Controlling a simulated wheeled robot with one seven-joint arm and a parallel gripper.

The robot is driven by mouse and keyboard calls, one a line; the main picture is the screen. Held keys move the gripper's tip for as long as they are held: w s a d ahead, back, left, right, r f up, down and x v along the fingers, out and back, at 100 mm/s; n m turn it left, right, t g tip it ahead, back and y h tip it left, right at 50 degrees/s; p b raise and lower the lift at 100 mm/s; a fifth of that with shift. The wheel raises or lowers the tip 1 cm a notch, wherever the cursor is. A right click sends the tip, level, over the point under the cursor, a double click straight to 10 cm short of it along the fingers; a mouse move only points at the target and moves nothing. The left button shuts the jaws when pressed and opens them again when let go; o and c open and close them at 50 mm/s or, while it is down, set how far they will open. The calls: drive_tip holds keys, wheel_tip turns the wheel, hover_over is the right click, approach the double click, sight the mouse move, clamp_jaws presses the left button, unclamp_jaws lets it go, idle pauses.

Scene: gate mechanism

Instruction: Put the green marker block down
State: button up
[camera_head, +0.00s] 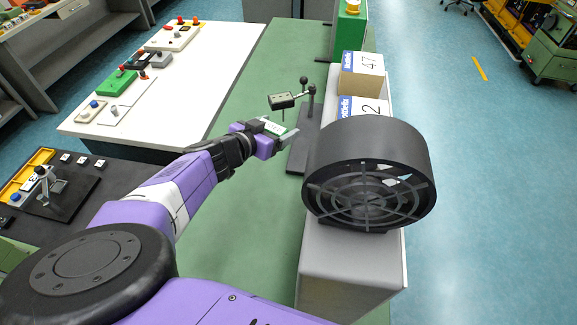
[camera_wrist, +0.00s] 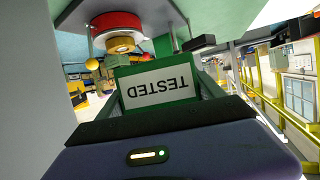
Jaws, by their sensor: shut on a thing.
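The green marker block (camera_wrist: 125,84) has a white label reading TESTED, upside down in the wrist view. My gripper (camera_head: 284,132) is shut on this block and holds it between its fingers. In the head view the block (camera_head: 274,128) shows as a small white and green patch at the gripper's end. The gripper is over the green worktop (camera_head: 240,185), just left of a dark base plate (camera_head: 299,150). Whether the block touches anything below is hidden.
A stand with a black box (camera_head: 282,101) on its arm is just beyond my gripper. A large black round fan housing (camera_head: 368,150) and cardboard boxes (camera_head: 361,84) stand on the right. A white table (camera_head: 165,95) with control boxes is at left. The green worktop's middle is clear.

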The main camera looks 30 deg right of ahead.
sight(286, 168)
wheel_tip(286, 168, down, 20)
drive_tip(key=b, duration=1.5)
drive_tip(key=shift+r, duration=0.25)
drive_tip(key=o, duration=1.4)
